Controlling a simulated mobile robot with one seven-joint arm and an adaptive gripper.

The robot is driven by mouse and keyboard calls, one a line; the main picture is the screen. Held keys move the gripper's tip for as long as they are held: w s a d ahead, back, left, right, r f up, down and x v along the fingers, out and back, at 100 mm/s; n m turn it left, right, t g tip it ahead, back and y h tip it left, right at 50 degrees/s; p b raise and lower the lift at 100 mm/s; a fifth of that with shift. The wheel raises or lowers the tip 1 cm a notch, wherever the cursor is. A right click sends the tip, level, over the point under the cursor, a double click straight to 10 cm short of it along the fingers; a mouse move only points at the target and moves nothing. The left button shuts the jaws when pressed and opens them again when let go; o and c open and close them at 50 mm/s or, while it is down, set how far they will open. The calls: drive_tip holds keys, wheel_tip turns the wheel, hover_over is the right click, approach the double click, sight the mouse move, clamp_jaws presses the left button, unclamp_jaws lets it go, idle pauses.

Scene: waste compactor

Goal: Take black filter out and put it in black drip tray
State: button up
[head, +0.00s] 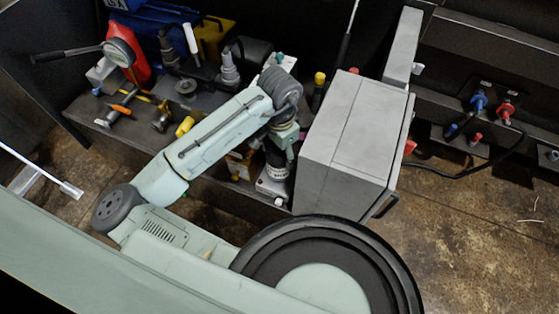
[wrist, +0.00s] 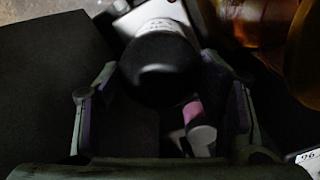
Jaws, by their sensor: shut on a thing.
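In the wrist view, the black filter (wrist: 160,68) is a dark, rounded cylinder with a pale, label-like band behind its end. My gripper (wrist: 160,78) is shut on it, with one finger on each side. In the head view, my gripper (head: 278,155) points down beside the grey box, with a white-banded part (head: 276,173) just below it. A pale block is under that part. I cannot tell whether the filter is still seated or free. I cannot make out the black drip tray for certain in either view.
A large grey box (head: 352,135) stands close to the right of my gripper. The brown floor (head: 480,225) at the right is mostly clear.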

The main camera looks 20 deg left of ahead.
drive_tip(key=n, duration=0.1)
drive_tip(key=n+p, duration=0.1)
drive_tip(key=shift+d+r+n, duration=0.1)
drive_tip(key=shift+r+n, duration=0.1)
drive_tip(key=shift+n, duration=0.1)
drive_tip(key=shift+f+n+p, duration=0.2)
drive_tip(key=shift+n+p, duration=0.15)
drive_tip(key=shift+n, duration=0.75)
drive_tip(key=shift+r+n+p, duration=0.2)
drive_tip(key=shift+n+p, duration=0.5)
drive_tip(key=shift+n, duration=0.4)
drive_tip(key=n, duration=0.3)
drive_tip(key=shift+f+p, duration=0.15)
drive_tip(key=shift+p, duration=0.2)
drive_tip(key=n+p, duration=0.1)
drive_tip(key=n, duration=0.2)
drive_tip(key=shift+r+p, duration=0.2)
drive_tip(key=shift+p, duration=0.15)
drive_tip(key=shift+f+n+p, duration=0.2)
drive_tip(key=shift+n+p, duration=0.15)
drive_tip(key=shift+n, duration=0.75)
